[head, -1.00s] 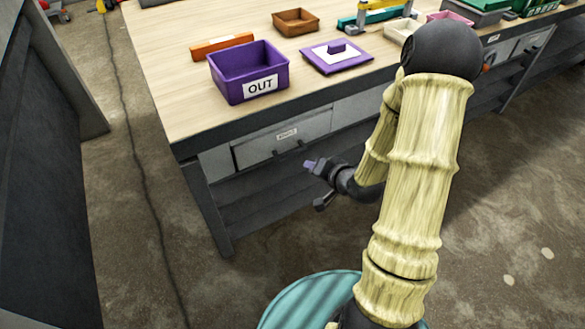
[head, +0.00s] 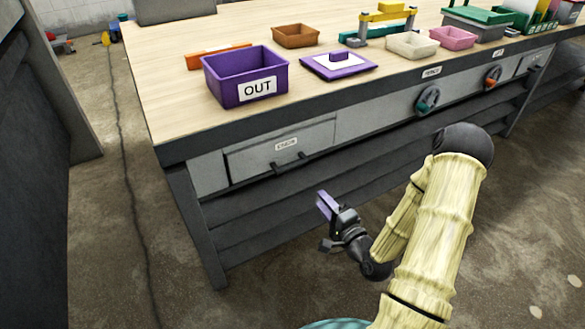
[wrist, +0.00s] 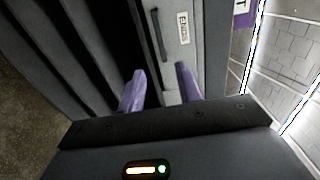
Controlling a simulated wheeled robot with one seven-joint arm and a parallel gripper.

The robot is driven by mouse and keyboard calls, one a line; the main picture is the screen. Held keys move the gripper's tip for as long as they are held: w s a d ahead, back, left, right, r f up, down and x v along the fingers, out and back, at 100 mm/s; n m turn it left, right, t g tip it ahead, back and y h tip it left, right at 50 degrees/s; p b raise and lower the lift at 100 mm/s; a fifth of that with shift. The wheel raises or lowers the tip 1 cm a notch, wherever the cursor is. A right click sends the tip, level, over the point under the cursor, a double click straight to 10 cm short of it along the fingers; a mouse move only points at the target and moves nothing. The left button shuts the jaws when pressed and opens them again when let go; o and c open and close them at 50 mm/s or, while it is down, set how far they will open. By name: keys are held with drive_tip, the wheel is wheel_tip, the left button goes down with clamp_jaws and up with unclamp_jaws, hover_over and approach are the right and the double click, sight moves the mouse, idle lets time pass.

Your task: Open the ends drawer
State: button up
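The ends drawer (head: 250,158) is at the left end of the workbench front, with a small label and a dark bar handle (head: 290,163). Its front looks flush with the bench, so it appears shut. In the wrist view the handle (wrist: 158,36) stands ahead of the fingers, beside the label (wrist: 184,28). My gripper (head: 326,205) is in front of the bench, below and slightly right of the handle, apart from it. In the wrist view the two purple fingers of my gripper (wrist: 160,86) are spread with nothing between them.
A purple OUT bin (head: 245,78), a purple lid (head: 338,64), an orange bar (head: 218,54) and several small trays stand on the benchtop (head: 170,95).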

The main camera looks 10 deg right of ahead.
sight(294, 168)
drive_tip(key=shift+w, duration=0.15)
drive_tip(key=b+x, duration=0.6)
drive_tip(key=x, duration=1.1)
drive_tip(key=shift+w, duration=0.1)
clamp_jaws()
